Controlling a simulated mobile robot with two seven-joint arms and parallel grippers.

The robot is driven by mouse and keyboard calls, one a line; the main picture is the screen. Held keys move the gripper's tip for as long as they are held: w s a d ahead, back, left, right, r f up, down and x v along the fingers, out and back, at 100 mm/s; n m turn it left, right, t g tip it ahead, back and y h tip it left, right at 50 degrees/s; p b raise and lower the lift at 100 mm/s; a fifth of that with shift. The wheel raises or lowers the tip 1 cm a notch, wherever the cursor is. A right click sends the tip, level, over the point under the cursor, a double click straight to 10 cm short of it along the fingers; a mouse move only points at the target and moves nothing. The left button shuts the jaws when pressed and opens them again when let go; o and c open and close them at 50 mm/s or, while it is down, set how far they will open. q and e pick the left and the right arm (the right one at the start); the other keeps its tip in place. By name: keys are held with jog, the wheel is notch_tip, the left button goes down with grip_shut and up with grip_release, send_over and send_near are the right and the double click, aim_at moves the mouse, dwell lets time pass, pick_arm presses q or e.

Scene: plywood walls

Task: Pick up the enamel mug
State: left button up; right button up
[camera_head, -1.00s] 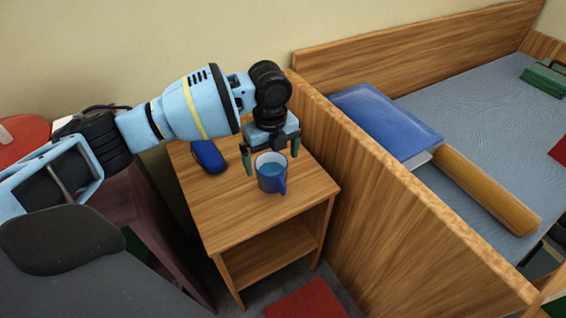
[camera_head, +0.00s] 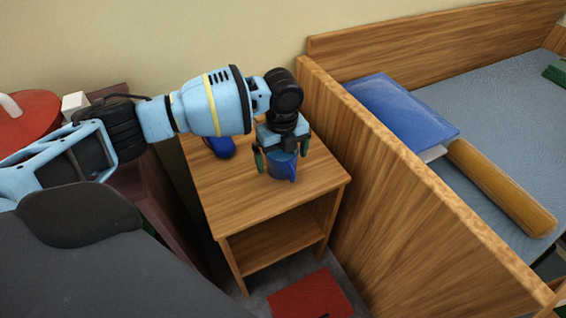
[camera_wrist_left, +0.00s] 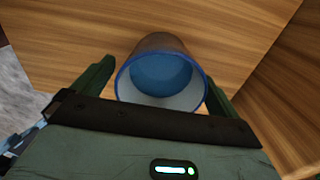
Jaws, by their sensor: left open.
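In the left wrist view the fingers of the left gripper (camera_wrist_left: 160,85) flank the mug, with a small gap visible on the left. My right gripper is not in view.
A dark blue object (camera_head: 221,146) lies behind and left of the mug. The wooden bed side panel (camera_head: 400,200) rises just right of the nightstand. A blue pillow (camera_head: 405,108) and a wooden roller-shaped piece (camera_head: 500,188) lie on the bed. The nightstand's front top is clear.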

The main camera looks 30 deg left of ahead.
pick_arm(q)
jog(key=shift+f, duration=0.8)
jog(key=shift+c, duration=0.3)
jog(key=shift+c, duration=1.2)
jog(key=shift+r, duration=0.1)
jog(key=c, duration=0.9)
jog(key=shift+r, duration=0.15)
jog(key=shift+c, duration=0.2)
